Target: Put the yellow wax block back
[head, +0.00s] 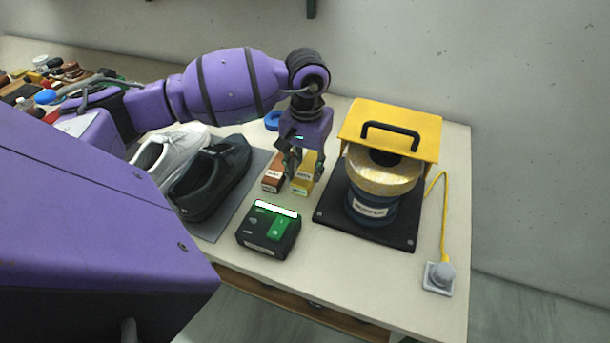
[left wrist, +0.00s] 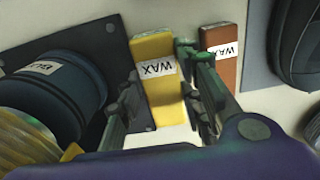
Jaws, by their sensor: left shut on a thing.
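The yellow wax block (head: 303,184) with a white label is between the fingers of my left gripper (head: 305,170), at the table's middle. In the left wrist view the yellow block (left wrist: 160,95) reads WAX, and the left gripper's fingers (left wrist: 160,85) are on either side of it. The gripper is shut on it. The block is at or just above the table top; I cannot tell whether it touches. A brown wax block (head: 273,178) stands close to its left; it also shows in the left wrist view (left wrist: 221,60). My right gripper is not in view.
A yellow-topped machine with a blue drum (head: 372,206) stands on a dark plate (head: 400,237) to the right. A black and green device (head: 268,230) lies in front. A dark shoe (head: 212,180) and a white shoe (head: 165,155) rest on a grey mat (head: 215,228) at left.

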